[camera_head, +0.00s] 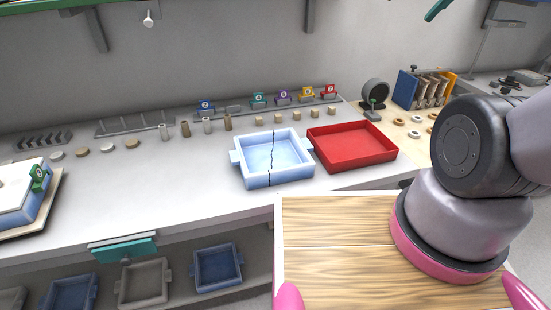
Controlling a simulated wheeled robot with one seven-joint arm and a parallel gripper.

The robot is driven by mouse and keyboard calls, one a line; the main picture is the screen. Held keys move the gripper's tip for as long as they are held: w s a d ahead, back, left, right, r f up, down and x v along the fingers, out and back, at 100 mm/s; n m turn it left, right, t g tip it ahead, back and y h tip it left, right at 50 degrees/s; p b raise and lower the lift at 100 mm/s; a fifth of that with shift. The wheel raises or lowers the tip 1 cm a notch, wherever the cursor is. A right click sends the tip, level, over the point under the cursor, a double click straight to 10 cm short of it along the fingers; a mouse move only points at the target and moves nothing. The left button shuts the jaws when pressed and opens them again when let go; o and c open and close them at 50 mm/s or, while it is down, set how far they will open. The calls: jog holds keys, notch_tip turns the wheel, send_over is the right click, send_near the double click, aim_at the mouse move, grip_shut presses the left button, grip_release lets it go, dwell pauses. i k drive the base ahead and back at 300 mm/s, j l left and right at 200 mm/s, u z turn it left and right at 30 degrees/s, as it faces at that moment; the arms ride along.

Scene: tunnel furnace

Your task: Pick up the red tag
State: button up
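The red tag (330,91) is a small upright piece with a pale round mark on its face. It stands at the right end of a row of coloured tags at the back of the white worktop, behind the red tray. The row also has a yellow tag (306,93), a purple tag (283,97), a teal tag (259,100) and a blue tag (206,107). Small tan blocks (297,116) stand in front of the row. My gripper is not in view; only the lower part of my arm shows at the right.
A red tray (352,161) and a cracked pale blue tray (272,180) sit on the worktop in front of the tags. Small cylinders (186,129) stand left of them. A dark round device (375,91) stands right of the red tag. The worktop's front left is mostly clear.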

aim_at(329, 88)
jog(key=l+u, duration=0.2)
jog(key=l, duration=0.35)
jog(key=l+u, duration=0.15)
jog(key=l, duration=0.4)
jog(key=k+l+u, duration=0.2)
jog(key=l, duration=0.35)
jog(key=i, duration=0.05)
